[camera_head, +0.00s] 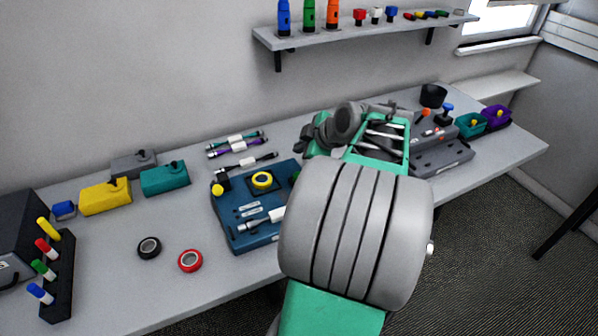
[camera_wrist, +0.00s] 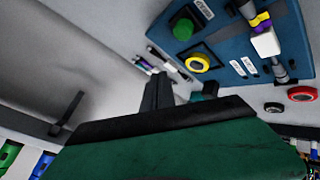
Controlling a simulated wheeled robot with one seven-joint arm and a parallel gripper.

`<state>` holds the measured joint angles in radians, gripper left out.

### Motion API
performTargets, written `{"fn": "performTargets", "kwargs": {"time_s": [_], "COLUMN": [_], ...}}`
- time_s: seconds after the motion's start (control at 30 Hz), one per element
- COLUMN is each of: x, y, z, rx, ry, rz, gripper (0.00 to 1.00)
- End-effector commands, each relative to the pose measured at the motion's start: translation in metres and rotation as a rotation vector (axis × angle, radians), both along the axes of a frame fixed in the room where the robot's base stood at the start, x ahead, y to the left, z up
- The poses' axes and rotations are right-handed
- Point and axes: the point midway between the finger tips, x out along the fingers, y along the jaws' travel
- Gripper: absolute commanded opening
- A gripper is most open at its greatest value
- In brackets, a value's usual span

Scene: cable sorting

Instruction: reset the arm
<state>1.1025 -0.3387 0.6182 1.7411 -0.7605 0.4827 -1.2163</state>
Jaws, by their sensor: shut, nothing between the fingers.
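My arm, green and grey, reaches over the table in the head view and covers part of the blue board. My gripper (camera_head: 308,138) is at the far end of the arm, above the back of the table near the wall. In the wrist view my gripper (camera_wrist: 160,85) is shut and empty, with dark fingers. The blue board (camera_head: 232,222) lies on the table left of my arm, with a yellow ring (camera_head: 262,180) and a cable with a white connector on it. The board also shows in the wrist view (camera_wrist: 222,58).
Several cables (camera_head: 240,162) lie behind the board. Yellow (camera_head: 105,198) and teal (camera_head: 166,179) boxes stand at the left, black (camera_head: 149,248) and red (camera_head: 190,261) tape rolls in front. A wall shelf (camera_head: 350,36) holds bottles.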

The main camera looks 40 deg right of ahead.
Motion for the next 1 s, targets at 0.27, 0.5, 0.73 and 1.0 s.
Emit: {"fn": "performTargets", "kwargs": {"time_s": [0.27, 0.5, 0.73, 1.0], "x": [0.0, 0.0, 0.018, -0.026], "y": [0.0, 0.0, 0.067, 0.251], "z": [-0.001, -0.001, -0.007, -0.034], "rx": [0.0, 0.0, 0.106, 0.346], "ry": [0.0, 0.0, 0.085, 0.364], "rz": [0.0, 0.0, -0.032, -0.318], "gripper": [0.0, 0.0, 0.0, 0.0]}}
